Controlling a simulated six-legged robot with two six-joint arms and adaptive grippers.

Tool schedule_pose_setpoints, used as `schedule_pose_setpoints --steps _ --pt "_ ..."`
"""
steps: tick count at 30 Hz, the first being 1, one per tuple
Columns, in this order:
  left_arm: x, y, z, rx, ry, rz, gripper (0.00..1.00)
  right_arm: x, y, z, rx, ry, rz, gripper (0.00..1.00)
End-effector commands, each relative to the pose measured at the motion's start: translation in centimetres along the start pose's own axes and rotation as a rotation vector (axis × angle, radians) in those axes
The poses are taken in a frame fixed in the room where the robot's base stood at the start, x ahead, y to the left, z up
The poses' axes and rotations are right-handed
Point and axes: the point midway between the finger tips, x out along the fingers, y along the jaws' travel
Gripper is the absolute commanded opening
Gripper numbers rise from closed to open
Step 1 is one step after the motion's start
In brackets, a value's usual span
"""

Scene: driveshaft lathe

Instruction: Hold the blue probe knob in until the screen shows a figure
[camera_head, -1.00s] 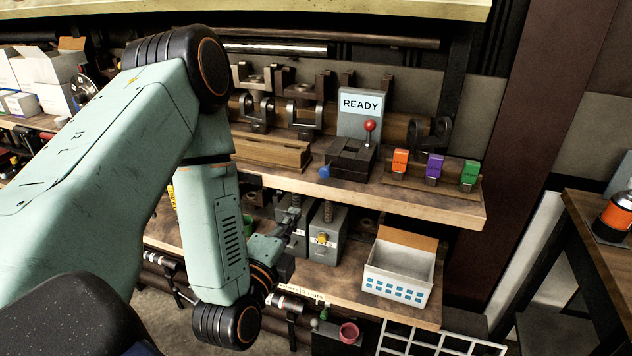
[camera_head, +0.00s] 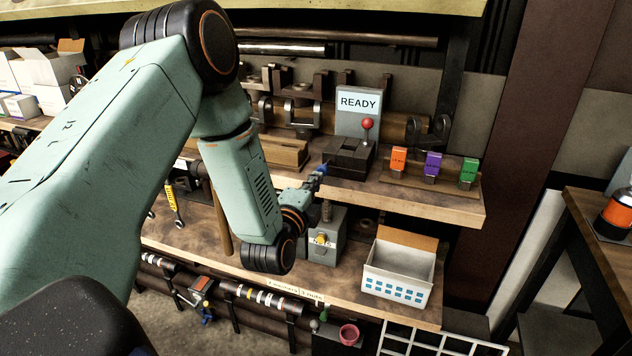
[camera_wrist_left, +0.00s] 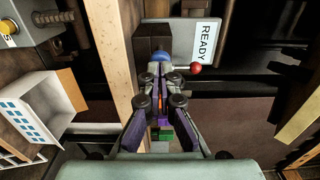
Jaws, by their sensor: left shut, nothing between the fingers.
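The blue probe knob (camera_head: 323,168) is on the left side of the black gauge block (camera_head: 350,158) on the upper shelf. It also shows in the left wrist view (camera_wrist_left: 161,56), just beyond my fingertips. My left gripper (camera_head: 314,180) is shut and empty, its tips at or very near the knob; I cannot tell whether they touch it or how far in it is. The gripper shows in the left wrist view (camera_wrist_left: 161,72) too. The screen (camera_head: 358,102) reads READY, with no figure. My right gripper is not in view.
A red-balled lever (camera_head: 368,124) stands on the block. Orange (camera_head: 399,160), purple (camera_head: 433,164) and green (camera_head: 468,172) blocks stand to its right. Below are a grey box with a yellow knob (camera_head: 322,239) and a white bin (camera_head: 398,281). The upper shelf edge (camera_head: 420,205) is close to my gripper.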

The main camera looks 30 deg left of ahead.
Motion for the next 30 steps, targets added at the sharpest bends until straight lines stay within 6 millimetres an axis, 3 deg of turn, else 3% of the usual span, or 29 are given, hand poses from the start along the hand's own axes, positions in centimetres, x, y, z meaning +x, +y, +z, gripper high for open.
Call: schedule_pose_setpoints --steps 5,16,24,30 --pt "1.0 0.0 0.0 0.000 0.000 0.000 0.00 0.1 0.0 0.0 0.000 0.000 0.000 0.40" --pt "1.3 0.0 0.0 0.000 0.000 0.001 0.00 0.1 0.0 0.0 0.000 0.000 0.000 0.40" --pt "4.3 0.0 0.0 0.002 0.000 -0.001 0.00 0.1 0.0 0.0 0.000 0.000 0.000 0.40" --pt "5.2 -0.1 -0.1 0.000 0.002 -0.002 0.00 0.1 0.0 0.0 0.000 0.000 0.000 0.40"
